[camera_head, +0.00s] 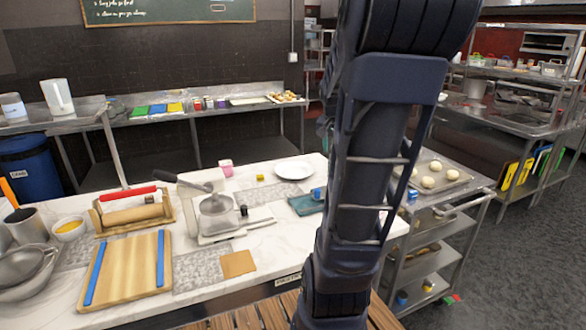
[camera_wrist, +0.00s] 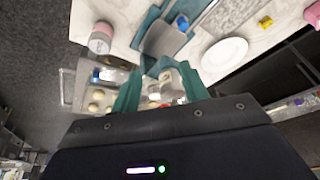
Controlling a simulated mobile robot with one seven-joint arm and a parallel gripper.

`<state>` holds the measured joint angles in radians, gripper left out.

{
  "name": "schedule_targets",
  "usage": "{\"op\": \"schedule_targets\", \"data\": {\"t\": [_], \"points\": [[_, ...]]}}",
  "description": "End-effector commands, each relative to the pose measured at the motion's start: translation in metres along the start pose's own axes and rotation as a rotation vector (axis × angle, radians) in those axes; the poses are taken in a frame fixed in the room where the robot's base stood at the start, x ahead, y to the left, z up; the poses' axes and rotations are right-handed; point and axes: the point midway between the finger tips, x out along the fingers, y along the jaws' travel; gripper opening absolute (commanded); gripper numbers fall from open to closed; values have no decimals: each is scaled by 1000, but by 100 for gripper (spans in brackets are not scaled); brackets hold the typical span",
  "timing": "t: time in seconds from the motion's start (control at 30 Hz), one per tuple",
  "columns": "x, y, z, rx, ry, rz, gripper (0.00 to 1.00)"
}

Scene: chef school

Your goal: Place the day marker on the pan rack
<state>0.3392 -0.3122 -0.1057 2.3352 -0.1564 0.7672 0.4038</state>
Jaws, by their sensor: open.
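I cannot tell surely which thing is the day marker. A small blue item (camera_head: 318,193) sits by a teal cloth (camera_head: 303,207) on the marble counter; it also shows in the wrist view (camera_wrist: 182,22). The pan rack (camera_head: 437,246) is the steel shelved rack at the counter's right, with a tray of dough balls (camera_head: 428,182) on top. Another small blue item (camera_head: 412,196) is at its near left corner. My gripper (camera_wrist: 158,76) is open, its teal fingers apart, with the rack's top behind them. My arm hides the gripper in the head view.
A white plate (camera_head: 294,170), a yellow block (camera_head: 260,177) and a pink item (camera_head: 226,167) stand on the counter (camera_head: 262,206). A wooden board (camera_head: 128,270) and a metal press (camera_head: 216,214) are further left. A pink-topped container (camera_wrist: 100,38) is near the counter edge in the wrist view.

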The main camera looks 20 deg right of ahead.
Motion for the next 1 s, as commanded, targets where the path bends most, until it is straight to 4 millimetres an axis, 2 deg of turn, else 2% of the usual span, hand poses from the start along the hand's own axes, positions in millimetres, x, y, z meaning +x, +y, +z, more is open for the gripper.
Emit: {"op": "schedule_targets", "data": {"t": [0.03, 0.2, 0.4, 0.53, 0.6, 0.73, 1.0], "points": [[-12, -12, 17, -56, 5, -25, 45], [-44, -41, 73, -248, 6, -95, 45], [-74, -60, 141, -474, 13, -173, 45], [-86, -63, 177, -595, 20, -213, 45], [-91, -64, 191, -643, 23, -229, 45], [-94, -63, 207, -697, 25, -244, 45], [-95, -63, 210, -711, 25, -248, 45]]}}
